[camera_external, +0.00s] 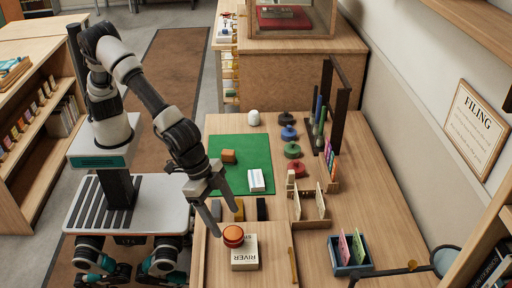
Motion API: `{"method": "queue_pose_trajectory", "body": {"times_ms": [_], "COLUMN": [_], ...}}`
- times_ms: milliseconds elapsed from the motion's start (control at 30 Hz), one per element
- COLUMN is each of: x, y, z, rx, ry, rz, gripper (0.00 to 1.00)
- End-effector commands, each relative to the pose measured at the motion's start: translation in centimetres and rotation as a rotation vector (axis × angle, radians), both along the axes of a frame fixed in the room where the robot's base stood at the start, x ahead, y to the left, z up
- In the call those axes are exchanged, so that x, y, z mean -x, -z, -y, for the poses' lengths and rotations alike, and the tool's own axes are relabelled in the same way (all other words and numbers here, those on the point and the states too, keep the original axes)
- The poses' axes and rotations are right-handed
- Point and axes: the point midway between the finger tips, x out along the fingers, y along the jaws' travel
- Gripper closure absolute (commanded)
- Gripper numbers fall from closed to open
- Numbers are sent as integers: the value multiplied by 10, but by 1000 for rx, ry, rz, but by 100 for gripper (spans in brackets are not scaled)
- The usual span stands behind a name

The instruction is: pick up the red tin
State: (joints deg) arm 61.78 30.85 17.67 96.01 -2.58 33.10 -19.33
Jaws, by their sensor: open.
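A round orange-red tin (233,236) sits on top of a cream book (245,258) with "RIVER" on its cover, near the front left of the wooden table. My gripper (225,221) is open, pointing down, with its fingertips just above and behind the tin in the picture. Nothing shows between its fingers. I cannot tell the exact height gap between the fingertips and the tin. The tin's whole top is visible.
A dark block (261,209) stands right of my gripper. Blue, red (292,151) and green round items stand further right. A blue box (350,256) holds cards.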

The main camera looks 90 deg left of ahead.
Motion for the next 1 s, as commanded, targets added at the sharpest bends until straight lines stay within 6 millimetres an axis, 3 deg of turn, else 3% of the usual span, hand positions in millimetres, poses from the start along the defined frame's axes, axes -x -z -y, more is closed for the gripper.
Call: {"method": "queue_pose_trajectory", "body": {"times_ms": [267, 600, 833, 867, 1000], "x": [-5, -17, -18, -18, -18], "y": [18, 62, 63, 63, 63], "z": [3, 5, 6, 6, 6], "rx": [1, 0, 2, 2, 1], "ry": [-1, -1, -1, -1, 0], "rz": [-1, 0, 0, 0, 0], "gripper": [32, 32, 32, 34, 57]}}
